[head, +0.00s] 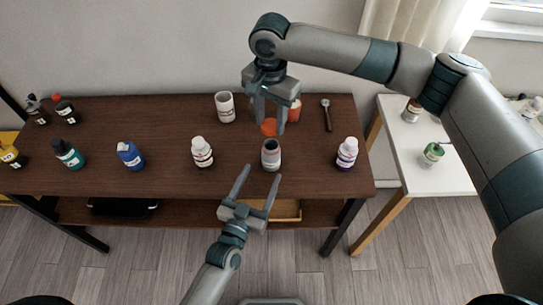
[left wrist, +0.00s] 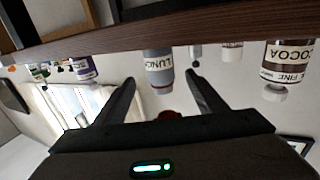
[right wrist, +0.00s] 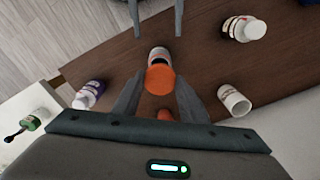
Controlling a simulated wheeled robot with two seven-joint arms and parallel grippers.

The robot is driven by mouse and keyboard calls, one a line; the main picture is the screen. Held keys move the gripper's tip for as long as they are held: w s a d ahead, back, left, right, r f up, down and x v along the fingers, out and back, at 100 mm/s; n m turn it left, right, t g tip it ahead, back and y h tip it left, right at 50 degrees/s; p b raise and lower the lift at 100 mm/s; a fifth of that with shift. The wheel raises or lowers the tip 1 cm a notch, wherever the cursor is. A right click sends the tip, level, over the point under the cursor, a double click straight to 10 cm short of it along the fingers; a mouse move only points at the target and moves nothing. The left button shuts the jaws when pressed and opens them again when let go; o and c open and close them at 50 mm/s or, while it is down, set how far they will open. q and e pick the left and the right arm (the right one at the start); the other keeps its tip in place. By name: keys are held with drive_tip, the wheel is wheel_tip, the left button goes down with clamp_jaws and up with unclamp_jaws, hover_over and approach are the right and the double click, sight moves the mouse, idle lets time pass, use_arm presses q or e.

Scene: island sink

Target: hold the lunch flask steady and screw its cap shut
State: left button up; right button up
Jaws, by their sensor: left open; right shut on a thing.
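The lunch flask (head: 271,157), grey with a pale label, stands upright near the front edge of the brown table, its dark mouth uncovered. It also shows upside down in the left wrist view (left wrist: 158,68). My right gripper (head: 270,127) points down and is shut on the orange cap (head: 268,127), held apart from the flask and slightly beyond its mouth in the head view. The cap also shows between the fingertips in the right wrist view (right wrist: 160,78). My left gripper (head: 258,174) is open and empty in front of the flask, its fingers pointing toward it without touching.
A white bottle (head: 202,152) stands left of the flask and a purple-labelled bottle (head: 347,153) right. Behind are a white cup (head: 225,107), an orange container (head: 295,109) and a dark spoon (head: 326,114). Several bottles stand farther left. A white side table (head: 400,150) is at right.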

use_arm(q)
drive_tip(key=shift+w+d, duration=0.2)
drive_tip(key=shift+w, duration=0.35)
use_arm(e)
drive_tip(key=shift+w+f, duration=0.1)
drive_tip(key=shift+w, duration=0.1)
use_arm(q)
drive_tip(key=x, duration=1.1)
drive_tip(key=c, duration=1.6)
use_arm(e)
hover_over(271, 155)
drive_tip(key=w, duration=0.2)
drive_tip(key=shift+w+f, duration=0.1)
drive_tip(key=shift+f, duration=2.35)
drive_tip(key=shift+f, duration=0.15)
drive_tip(key=shift+f, duration=0.75)
use_arm(q)
drive_tip(key=shift+f, duration=0.1)
clamp_jaws()
use_arm(e)
drive_tip(key=shift+f, duration=0.6)
